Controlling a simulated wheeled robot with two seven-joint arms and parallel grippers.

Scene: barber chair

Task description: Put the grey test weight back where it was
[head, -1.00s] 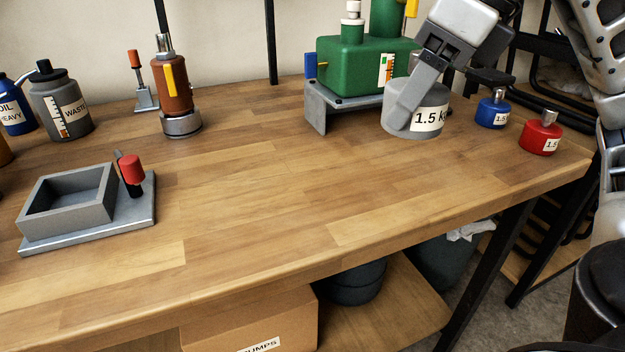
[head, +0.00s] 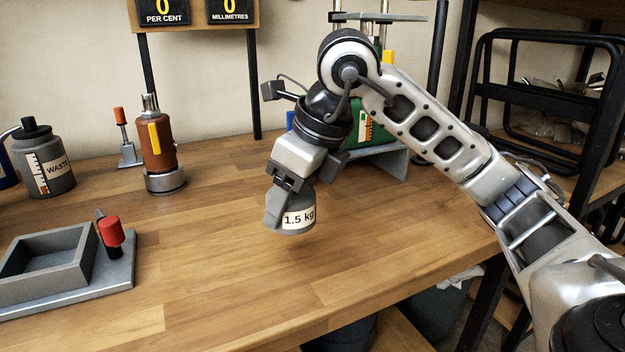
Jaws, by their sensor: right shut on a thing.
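The grey test weight (head: 298,218), a short cylinder with a white "1.5 kg" label, is near the middle of the head view. My right gripper (head: 286,202) is shut on it from above, with one finger showing down its left side. The weight is over the bare wooden bench (head: 215,255); I cannot tell surely how high it hangs. My left gripper is not in view. The blue and red weights are not visible now.
The green machine (head: 366,125) on its grey stand (head: 395,163) is behind my right arm, partly hidden. A brown bottle jack (head: 157,152), a grey tray (head: 45,262) with a red-knobbed lever and a waste bottle (head: 45,165) stand left. The bench front is clear.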

